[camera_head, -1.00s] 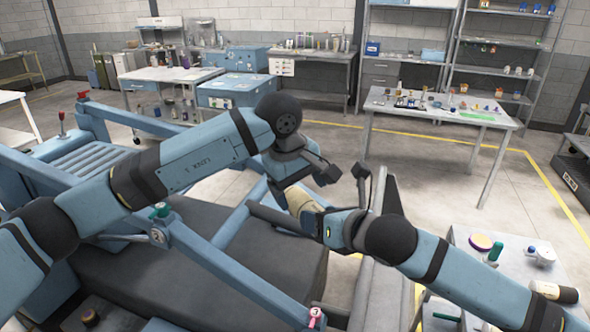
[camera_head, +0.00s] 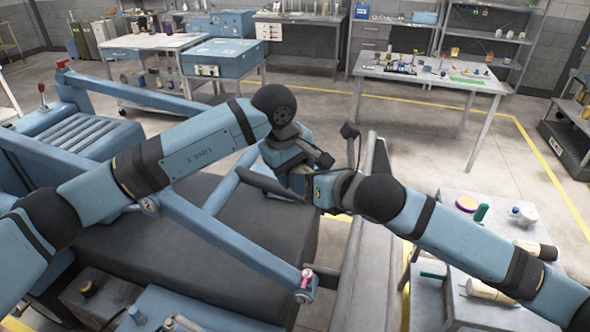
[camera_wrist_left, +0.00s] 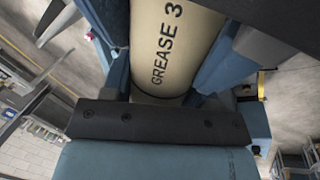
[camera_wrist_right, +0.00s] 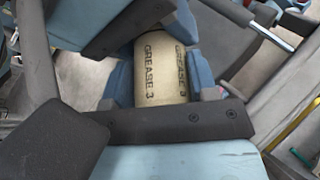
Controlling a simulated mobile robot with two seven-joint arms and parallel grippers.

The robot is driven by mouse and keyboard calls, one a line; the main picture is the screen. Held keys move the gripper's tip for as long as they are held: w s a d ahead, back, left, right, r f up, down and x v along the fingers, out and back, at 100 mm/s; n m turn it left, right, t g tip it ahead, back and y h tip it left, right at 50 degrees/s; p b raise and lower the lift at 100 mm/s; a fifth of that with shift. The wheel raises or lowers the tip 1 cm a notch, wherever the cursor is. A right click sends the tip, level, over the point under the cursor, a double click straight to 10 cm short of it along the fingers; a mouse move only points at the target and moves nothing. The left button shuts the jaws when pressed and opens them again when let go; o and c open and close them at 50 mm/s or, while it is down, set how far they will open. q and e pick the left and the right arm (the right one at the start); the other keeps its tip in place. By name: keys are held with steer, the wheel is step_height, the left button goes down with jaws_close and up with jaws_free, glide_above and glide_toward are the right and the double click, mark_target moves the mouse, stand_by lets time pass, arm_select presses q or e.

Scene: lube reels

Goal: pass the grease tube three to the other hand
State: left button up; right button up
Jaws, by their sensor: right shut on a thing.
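The tan grease tube, marked "GREASE 3", fills the upper middle of the left wrist view (camera_wrist_left: 172,45) and shows in the right wrist view (camera_wrist_right: 160,72). My right gripper (camera_head: 318,188) is shut on it. My left gripper (camera_head: 293,172) is at the same tube, with its blue fingers on either side of it in the left wrist view. The left fingers look open around the tube; whether they touch it is hard to see. In the head view the two grippers meet near the middle and hide nearly all of the tube.
A grey side table (camera_head: 455,220) at the right holds a purple-topped round item (camera_head: 467,204), a green item (camera_head: 481,212) and tan tubes, one of them on its lower shelf (camera_head: 490,291). A large blue machine with a dark flat bed (camera_head: 230,240) lies below my arms.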

steer(key=o, duration=1)
steer(key=shift+s, duration=0.1)
steer(key=shift+o, duration=0.2)
steer(key=v, duration=1.1)
step_height(320, 180, down, 18)
steer(key=s+m+t, duration=0.1)
steer(key=s+m, duration=0.1)
steer(key=m, duration=1.9)
steer(key=s+d+f+m+h, duration=0.2)
steer(key=s+d+f+m, duration=0.2)
steer(key=s+f+m, duration=0.4)
steer(key=s+d+f+m+h, duration=0.3)
steer(key=s+d+f+m, duration=0.2)
steer(key=f, duration=0.8)
steer(key=s+m, duration=0.3)
steer(key=shift+d+m+g, duration=0.2)
steer(key=shift+m+g, duration=0.1)
steer(key=shift+s+f, duration=0.1)
steer(key=shift+s, duration=0.05)
